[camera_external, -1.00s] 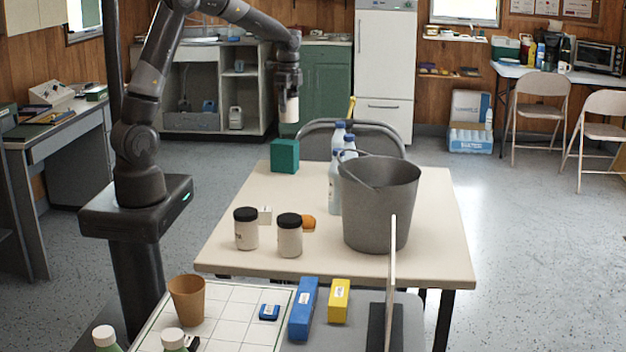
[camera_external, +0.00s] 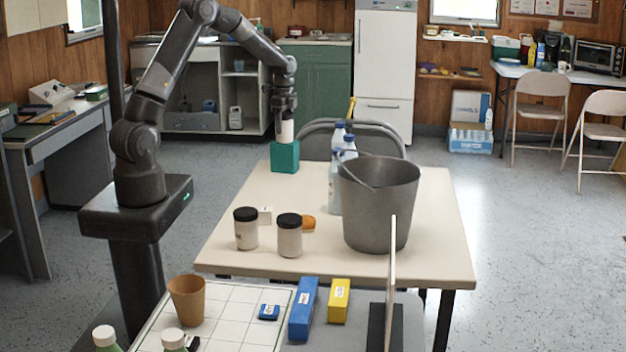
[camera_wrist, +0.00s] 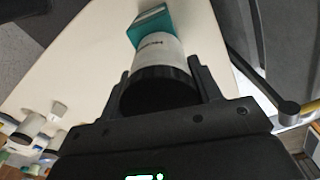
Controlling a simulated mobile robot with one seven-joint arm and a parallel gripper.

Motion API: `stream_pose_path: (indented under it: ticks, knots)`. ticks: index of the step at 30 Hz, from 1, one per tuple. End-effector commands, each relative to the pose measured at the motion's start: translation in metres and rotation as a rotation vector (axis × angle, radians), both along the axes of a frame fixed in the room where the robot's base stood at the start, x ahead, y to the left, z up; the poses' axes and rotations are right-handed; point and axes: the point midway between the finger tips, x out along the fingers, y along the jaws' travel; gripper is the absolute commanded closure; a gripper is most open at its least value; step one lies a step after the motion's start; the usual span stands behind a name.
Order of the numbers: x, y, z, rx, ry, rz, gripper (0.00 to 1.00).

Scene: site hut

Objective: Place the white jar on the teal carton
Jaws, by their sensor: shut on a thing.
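The teal carton (camera_external: 285,157) stands at the far left end of the cream table (camera_external: 420,205). My gripper (camera_external: 285,116) is above it, pointing down, shut on the white jar (camera_external: 286,131). The jar is upright, and its bottom appears at or very near the carton's top; I cannot tell whether it bears on it. In the wrist view the jar's white body (camera_wrist: 158,48) and black lid show between my gripper's fingers (camera_wrist: 160,85). The teal carton (camera_wrist: 150,22) shows just beyond the jar, partly hidden by it.
White bottles (camera_external: 342,150) and a large grey bucket (camera_external: 380,205) stand right of the carton. Two black-lidded jars (camera_external: 246,230) (camera_external: 289,237), a small white box (camera_external: 265,215) and an orange item (camera_external: 309,222) are nearer. The table between carton and jars is clear.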

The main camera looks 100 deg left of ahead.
Motion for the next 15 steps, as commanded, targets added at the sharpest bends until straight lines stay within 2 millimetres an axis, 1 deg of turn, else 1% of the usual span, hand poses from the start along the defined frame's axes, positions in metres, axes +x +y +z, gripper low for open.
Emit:
stream_pose_path:
  ticks: [5, 8, 9, 15]
  knots:
    - [0.0003, 0.0002, 0.0012, 0.002, -0.001, 0.0, 0.74]
    - [0.0002, 0.0, -0.0014, 0.001, 0.0, 0.0, 0.74]
    - [0.0001, -0.0001, -0.002, 0.0, 0.0, 0.0, 0.41]
    - [0.0002, -0.0002, -0.0017, 0.0, 0.0, 0.0, 0.24]
